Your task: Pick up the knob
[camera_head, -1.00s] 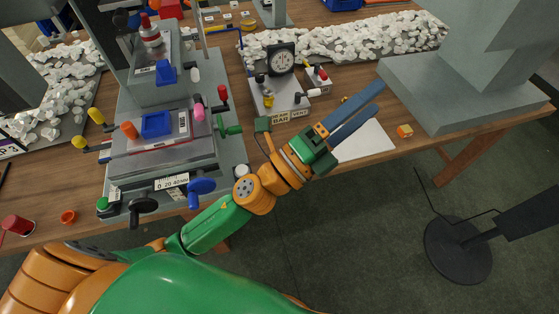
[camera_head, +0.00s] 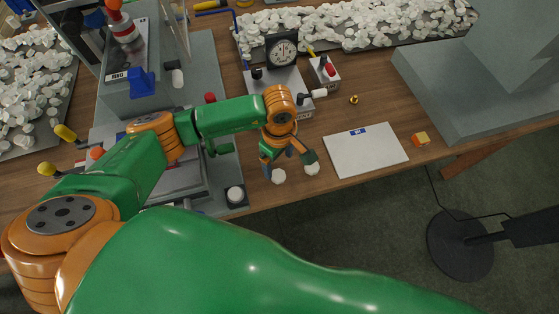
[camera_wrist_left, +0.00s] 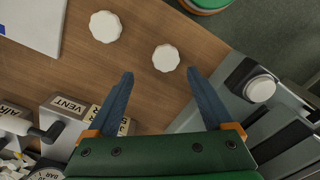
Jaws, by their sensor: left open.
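Two white faceted knob-like pieces lie on the wooden table near its front edge. One knob (camera_head: 278,176) is nearer the printer; it also shows in the left wrist view (camera_wrist_left: 166,58). The other (camera_head: 312,169) is nearer the white sheet; it shows at the upper left of the wrist view (camera_wrist_left: 105,26). My left gripper (camera_head: 280,160) points down above the table and is open and empty. In the wrist view its blue fingers (camera_wrist_left: 160,73) are spread, with the first knob just beyond and between the tips. My right gripper is out of view.
The grey pad printer (camera_head: 222,150) stands left of the gripper, with a white round cap (camera_wrist_left: 260,88) on its corner. A gauge box (camera_head: 282,52) stands behind. The white sheet (camera_head: 362,152), a small brass piece (camera_head: 354,99) and an orange-yellow block (camera_head: 420,138) lie to the right.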

